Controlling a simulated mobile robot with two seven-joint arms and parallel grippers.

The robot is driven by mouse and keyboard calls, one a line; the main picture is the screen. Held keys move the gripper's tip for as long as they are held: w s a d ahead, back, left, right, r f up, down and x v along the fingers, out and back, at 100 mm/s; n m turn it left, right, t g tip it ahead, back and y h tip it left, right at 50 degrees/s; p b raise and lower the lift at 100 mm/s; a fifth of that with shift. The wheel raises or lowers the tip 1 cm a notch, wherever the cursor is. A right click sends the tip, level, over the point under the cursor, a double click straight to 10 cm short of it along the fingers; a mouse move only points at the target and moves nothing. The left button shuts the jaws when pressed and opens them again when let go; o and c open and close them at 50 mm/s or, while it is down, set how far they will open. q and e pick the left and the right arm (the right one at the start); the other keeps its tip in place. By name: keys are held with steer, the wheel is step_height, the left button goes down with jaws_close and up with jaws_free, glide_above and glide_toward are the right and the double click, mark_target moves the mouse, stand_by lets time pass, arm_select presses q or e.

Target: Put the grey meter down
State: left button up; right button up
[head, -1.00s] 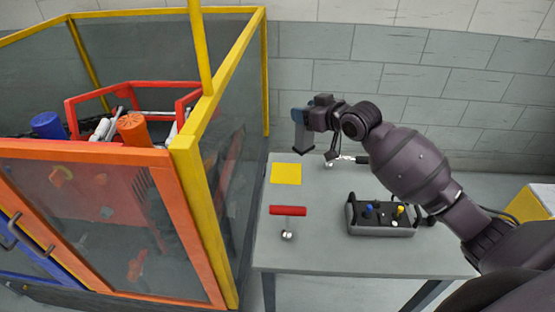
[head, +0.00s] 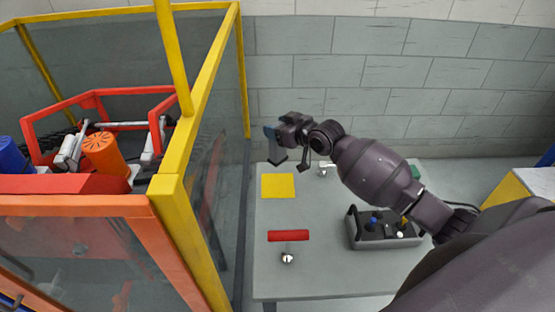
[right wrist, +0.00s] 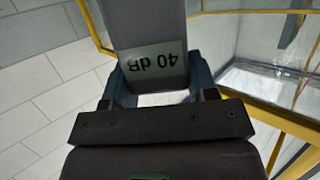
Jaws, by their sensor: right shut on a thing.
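The grey meter (right wrist: 155,45) fills the top of the right wrist view, with a "40 dB" label on its face. My right gripper (right wrist: 152,92) is shut on it, with a finger at each side. In the head view my right gripper (head: 272,136) is above the far left part of the table, with the meter (head: 278,157) hanging below it. The meter appears just beyond a yellow square (head: 278,186) on the table, and its height above the top is hard to tell. My left gripper is not in view.
A yellow-framed enclosure (head: 185,215) stands close along the table's left side.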

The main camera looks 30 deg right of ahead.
mark_target(282, 159)
step_height(282, 159, down, 8)
steer(key=shift+w+r+b, duration=0.1)
steer(key=shift+r+b, duration=0.15)
steer(key=shift+b, duration=0.05)
steer(key=shift+f+b, duration=0.35)
steer(key=shift+f, duration=1.65)
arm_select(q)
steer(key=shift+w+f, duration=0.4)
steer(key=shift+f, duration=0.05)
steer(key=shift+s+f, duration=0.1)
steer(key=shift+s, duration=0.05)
arm_select(e)
steer(key=shift+f, duration=0.15)
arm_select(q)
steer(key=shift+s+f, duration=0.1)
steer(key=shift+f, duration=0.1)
arm_select(e)
steer(key=o, duration=1.3)
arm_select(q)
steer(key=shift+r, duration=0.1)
